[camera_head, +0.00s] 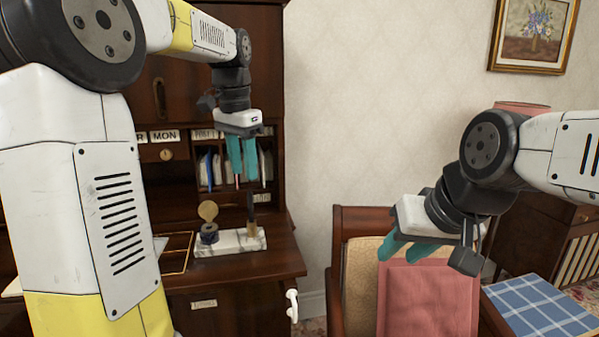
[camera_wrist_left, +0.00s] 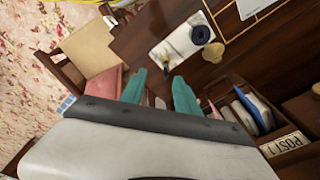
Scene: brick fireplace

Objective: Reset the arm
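My left gripper (camera_head: 242,174) points down in front of the desk's pigeonholes, above the marble desk stand (camera_head: 216,243). Its two teal fingers are apart, and in the left wrist view the gripper (camera_wrist_left: 159,76) shows a gap with nothing held in it. My right gripper (camera_head: 397,257) hangs in front of the armchair with the pink cushion (camera_head: 428,300).
The dark wooden desk (camera_head: 285,262) carries the stand with an inkwell (camera_head: 209,233), and letters (camera_head: 207,168) fill its pigeonholes. A blue checked cloth (camera_head: 540,308) lies at the lower right. A framed picture (camera_head: 533,33) hangs on the pale wall.

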